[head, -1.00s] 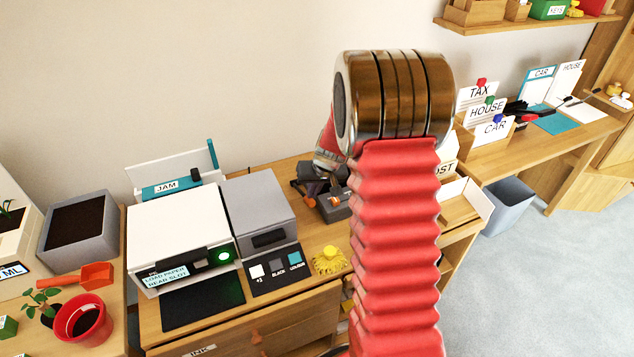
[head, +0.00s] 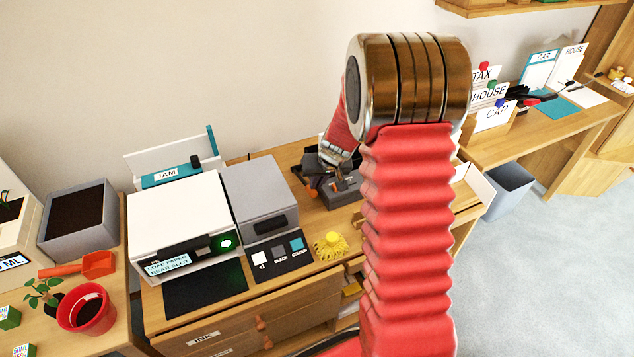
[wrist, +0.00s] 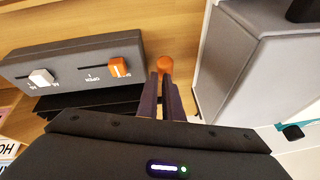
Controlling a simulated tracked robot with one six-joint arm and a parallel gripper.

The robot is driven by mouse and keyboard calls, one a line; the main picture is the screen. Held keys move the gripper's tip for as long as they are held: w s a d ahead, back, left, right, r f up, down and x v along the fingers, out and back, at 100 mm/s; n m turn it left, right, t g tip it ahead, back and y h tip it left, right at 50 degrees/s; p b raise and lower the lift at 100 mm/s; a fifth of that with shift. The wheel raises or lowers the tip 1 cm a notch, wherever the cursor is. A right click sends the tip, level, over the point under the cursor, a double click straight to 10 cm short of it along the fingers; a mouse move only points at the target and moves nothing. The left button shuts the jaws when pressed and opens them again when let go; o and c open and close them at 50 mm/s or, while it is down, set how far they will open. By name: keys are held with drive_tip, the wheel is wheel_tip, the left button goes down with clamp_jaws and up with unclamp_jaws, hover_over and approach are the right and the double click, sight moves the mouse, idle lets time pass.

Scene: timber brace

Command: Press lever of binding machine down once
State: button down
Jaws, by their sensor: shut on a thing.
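The binding machine (head: 343,190) is a dark grey box on the wooden desk, partly hidden behind my arm. In the wrist view its front panel (wrist: 75,62) has a white slider and an orange slider. The lever's orange knob (wrist: 165,65) stands beside the panel's right end, just past my fingertips; an orange end also shows in the head view (head: 312,192). My gripper (wrist: 164,82) is shut on the lever near this knob. The rest of the lever is hidden by the fingers, so its angle is hard to tell.
A grey box unit (head: 258,198) and a white printer (head: 180,222) stand left of the machine. A yellow spiky thing (head: 330,246) sits near the desk's front edge. A grey bin (head: 508,188) stands on the floor to the right.

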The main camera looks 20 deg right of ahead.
drive_tip(key=shift+s+a+f, duration=0.3)
drive_tip(key=shift+s+f, duration=0.4)
drive_tip(key=shift+f, duration=0.2)
drive_tip(key=shift+w+d+r, duration=0.15)
drive_tip(key=shift+w+r, duration=0.1)
drive_tip(key=shift+r, duration=0.3)
drive_tip(key=s+d+r, duration=0.2)
drive_tip(key=s+r, duration=0.5)
drive_tip(key=r, duration=0.2)
drive_tip(key=shift+w, duration=0.1)
